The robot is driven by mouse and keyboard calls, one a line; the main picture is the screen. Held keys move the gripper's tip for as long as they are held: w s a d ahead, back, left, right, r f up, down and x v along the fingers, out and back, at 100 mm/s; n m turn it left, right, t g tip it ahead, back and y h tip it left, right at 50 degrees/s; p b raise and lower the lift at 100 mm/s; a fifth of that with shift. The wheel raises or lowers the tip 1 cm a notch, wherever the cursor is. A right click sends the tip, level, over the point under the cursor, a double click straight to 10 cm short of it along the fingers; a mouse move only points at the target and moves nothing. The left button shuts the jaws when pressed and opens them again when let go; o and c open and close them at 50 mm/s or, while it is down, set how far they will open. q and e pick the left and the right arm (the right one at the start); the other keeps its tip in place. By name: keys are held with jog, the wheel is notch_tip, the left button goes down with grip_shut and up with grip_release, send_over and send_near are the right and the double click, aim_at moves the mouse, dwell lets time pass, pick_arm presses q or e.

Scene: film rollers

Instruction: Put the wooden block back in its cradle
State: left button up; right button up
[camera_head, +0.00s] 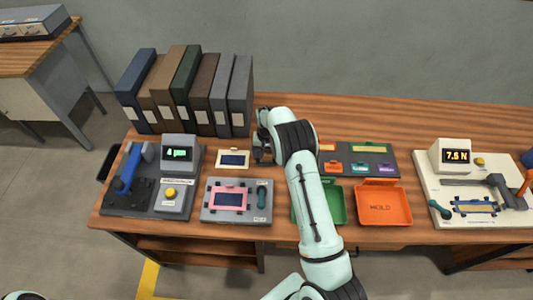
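I cannot make out a wooden block or a cradle for certain. My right gripper (262,157) is low over the table, just right of the small framed card (233,159) and in front of the binders. Its fingers are small and partly hidden by its wrist, so I cannot tell if they are open or hold anything. My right arm crosses the middle of the table and hides part of it. My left gripper is not in view.
Several binders (190,90) stand at the back left. A blue-levered device (130,170), a grey fixture with a pink frame (228,197), a green tray (333,203), an orange tray (384,205), a grey board of coloured plates (375,150) and a white-based gauge (475,190) crowd the wooden table (420,115).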

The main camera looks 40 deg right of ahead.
notch_tip(320, 180, up, 12)
jog(key=shift+r, duration=0.15)
dwell(0.3)
jog(key=shift+s+a, duration=0.1)
dwell(0.4)
